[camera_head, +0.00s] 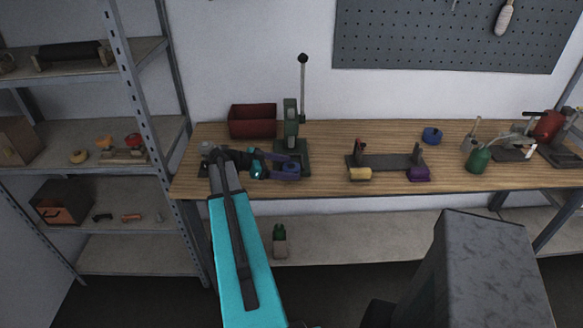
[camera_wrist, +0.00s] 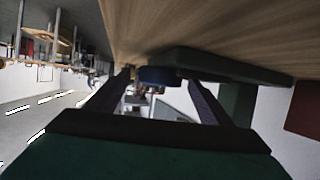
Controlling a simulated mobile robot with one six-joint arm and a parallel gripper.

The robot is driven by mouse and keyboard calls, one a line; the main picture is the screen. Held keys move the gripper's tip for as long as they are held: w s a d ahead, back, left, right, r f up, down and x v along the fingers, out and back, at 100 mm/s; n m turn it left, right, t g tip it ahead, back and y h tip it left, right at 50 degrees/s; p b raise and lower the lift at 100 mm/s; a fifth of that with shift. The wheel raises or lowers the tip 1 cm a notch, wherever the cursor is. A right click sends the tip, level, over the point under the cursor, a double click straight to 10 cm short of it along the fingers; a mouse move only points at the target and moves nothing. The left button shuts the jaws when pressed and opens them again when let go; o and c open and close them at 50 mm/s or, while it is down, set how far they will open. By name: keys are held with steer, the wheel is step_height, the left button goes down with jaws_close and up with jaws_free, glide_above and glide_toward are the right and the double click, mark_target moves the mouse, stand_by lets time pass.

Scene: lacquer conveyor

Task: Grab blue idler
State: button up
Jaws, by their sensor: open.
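A small blue round piece (camera_head: 291,168), which looks like the blue idler, lies on the wooden bench at the front of the green press. In the wrist view the blue piece (camera_wrist: 158,76) shows between the far ends of my two fingers, beside the dark green press base. My gripper (camera_head: 284,166) reaches in from the left, low over the bench, with its purple fingers apart. In the wrist view my gripper (camera_wrist: 162,84) is open. The fingers partly hide the piece, and I cannot tell whether either touches it.
The green lever press (camera_head: 291,128) stands just behind, with a red bin (camera_head: 252,121) at its left. Another blue round piece (camera_head: 432,134) lies farther right, behind a dark stand (camera_head: 385,162) with yellow and purple parts. Bench space between press and stand is clear.

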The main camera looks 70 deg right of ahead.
stand_by(0.5)
steer(key=c, duration=1.3)
steer(key=shift+r, duration=0.2)
steer(key=shift+r+b, duration=0.85)
steer(key=shift+r, duration=0.2)
steer(key=w+a+b, duration=0.1)
steer(key=a, duration=0.4)
steer(key=w+a+r+b, duration=0.1)
steer(key=a+b, duration=0.1)
steer(key=a, duration=0.3)
steer(key=w+a+r+b, duration=0.1)
steer(key=w+a+b, duration=0.1)
steer(key=a, duration=0.3)
steer(key=shift+a+r, duration=0.25)
